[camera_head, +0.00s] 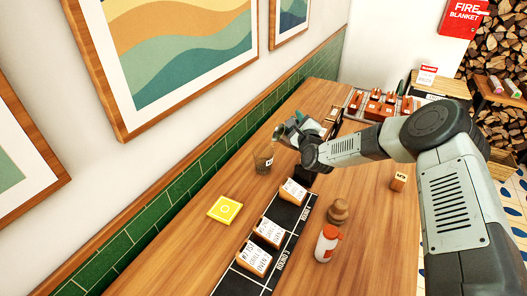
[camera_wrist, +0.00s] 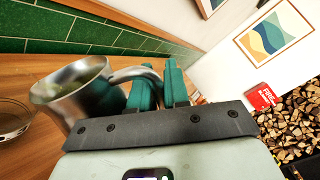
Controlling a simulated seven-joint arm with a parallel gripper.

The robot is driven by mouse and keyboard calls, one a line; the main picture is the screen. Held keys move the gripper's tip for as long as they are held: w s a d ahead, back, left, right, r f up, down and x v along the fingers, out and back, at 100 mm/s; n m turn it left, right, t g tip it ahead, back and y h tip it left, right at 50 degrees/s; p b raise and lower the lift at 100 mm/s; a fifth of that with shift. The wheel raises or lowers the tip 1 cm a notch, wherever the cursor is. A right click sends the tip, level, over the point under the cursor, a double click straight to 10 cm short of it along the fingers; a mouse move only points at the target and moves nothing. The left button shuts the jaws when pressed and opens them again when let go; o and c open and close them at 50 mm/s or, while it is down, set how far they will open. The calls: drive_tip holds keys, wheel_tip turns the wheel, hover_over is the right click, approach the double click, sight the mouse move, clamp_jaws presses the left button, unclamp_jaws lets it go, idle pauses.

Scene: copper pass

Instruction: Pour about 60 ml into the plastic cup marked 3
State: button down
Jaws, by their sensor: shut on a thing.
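My gripper (camera_wrist: 155,90), with teal fingers, is shut on the curved handle of a metal jug (camera_wrist: 80,92). The jug is held above the table, its mouth at the left in the wrist view. In the head view the jug (camera_head: 286,132) is small and partly covered by my gripper (camera_head: 300,128). A clear cup (camera_head: 264,161) stands on the table just below and left of the jug. It also shows at the left edge of the wrist view (camera_wrist: 12,118), apart from the jug. I cannot read its mark, see a stream, or tell its liquid level.
A yellow square pad (camera_head: 225,209) lies nearer on the table (camera_head: 190,265). A black strip (camera_head: 291,216) bears several labelled cards. A white bottle with a red top (camera_head: 327,244) and a wooden piece (camera_head: 338,211) stand right of it. The green tiled wall (camera_head: 205,160) runs close along the left.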

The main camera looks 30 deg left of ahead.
drive_tip(key=shift+s+a+n, duration=0.3)
drive_tip(key=shift+a+n, duration=0.1)
drive_tip(key=shift+n, duration=0.4)
drive_tip(key=shift+s+a+r+n, duration=0.35)
drive_tip(key=shift+a+r+n, duration=0.15)
drive_tip(key=shift+n, duration=0.3)
idle(1.0)
drive_tip(key=shift+s+a+r+n, duration=0.3)
drive_tip(key=shift+s+a+n, duration=0.2)
drive_tip(key=shift+a, duration=0.1)
idle(0.4)
drive_tip(key=w+d+f+m, duration=0.2)
drive_tip(key=d, duration=0.1)
drive_tip(key=shift+m, duration=0.4)
drive_tip(key=shift+w+r+m, duration=0.15)
drive_tip(key=shift+r+m, duration=0.1)
drive_tip(key=shift+m, duration=0.25)
drive_tip(key=m, duration=0.1)
drive_tip(key=d+m, duration=0.1)
drive_tip(key=shift+w+f+m, duration=0.1)
drive_tip(key=shift+w+m, duration=0.2)
drive_tip(key=shift+w, duration=0.1)
drive_tip(key=shift+w+d+f+m, duration=0.1)
drive_tip(key=shift+d+f+m, duration=0.1)
drive_tip(key=shift+m, duration=0.1)
drive_tip(key=shift+f, duration=0.1)
idle(0.4)
